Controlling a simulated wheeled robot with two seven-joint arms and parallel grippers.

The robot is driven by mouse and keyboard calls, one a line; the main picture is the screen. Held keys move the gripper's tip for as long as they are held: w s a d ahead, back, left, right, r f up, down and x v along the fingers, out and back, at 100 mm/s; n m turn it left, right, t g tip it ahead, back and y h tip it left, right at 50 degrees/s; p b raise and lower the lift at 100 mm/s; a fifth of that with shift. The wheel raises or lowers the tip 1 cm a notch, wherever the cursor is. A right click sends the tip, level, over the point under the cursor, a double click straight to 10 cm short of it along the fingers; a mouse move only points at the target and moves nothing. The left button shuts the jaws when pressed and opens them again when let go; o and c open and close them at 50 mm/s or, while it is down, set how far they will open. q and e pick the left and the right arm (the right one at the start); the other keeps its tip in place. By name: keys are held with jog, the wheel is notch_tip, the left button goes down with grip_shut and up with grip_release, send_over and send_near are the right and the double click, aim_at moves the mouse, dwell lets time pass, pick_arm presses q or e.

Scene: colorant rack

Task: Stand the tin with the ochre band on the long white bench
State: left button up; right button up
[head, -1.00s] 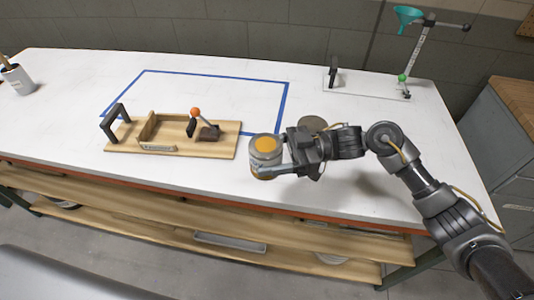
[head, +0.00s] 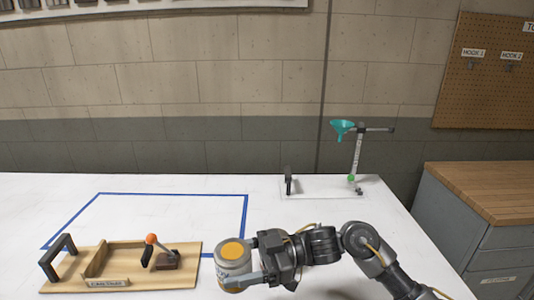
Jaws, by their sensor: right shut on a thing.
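The tin (head: 234,262) has an ochre lid disc and an ochre band low on its side, with a pale label between. My right gripper (head: 250,265) is shut on it from the right, with a finger across its near side. The tin looks upright; I cannot tell whether its base touches the long white bench (head: 200,184). The tin is just right of the wooden jig and below the blue outline. My left gripper is not in view.
A wooden jig (head: 190,262) with a black handle and an orange-knobbed lever (head: 151,240) stands at the left. A blue tape outline (head: 180,194) marks the bench. A stand with a teal funnel (head: 342,127) is at the back right. A grey cabinet (head: 470,235) stands to the right.

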aim_at(247, 246)
jog(key=d+r+m+t, duration=0.1)
jog(key=d, duration=0.1)
jog(key=w+d+m+t, duration=0.1)
jog(key=d+t, duration=0.1)
jog(key=w+d+r+m+t, duration=0.1)
jog(key=d, duration=0.1)
jog(key=shift+w+d+r+t+y, duration=0.15)
jog(key=shift+d+r+t+y, duration=0.1)
jog(key=shift+r+t+y, duration=0.05)
jog(key=s+d+f+m+t+h, duration=0.2)
jog(key=d+f+m+t+h, duration=0.2)
jog(key=d+t, duration=0.4)
jog(key=s+d+f+m+t+h, duration=0.1)
jog(key=d+f+m+t+h, duration=0.4)
jog(key=d, duration=1)
jog(key=shift+s+f+m+t, duration=0.4)
jog(key=shift+f+m+t, duration=0.6)
jog(key=shift+m+t, duration=0.65)
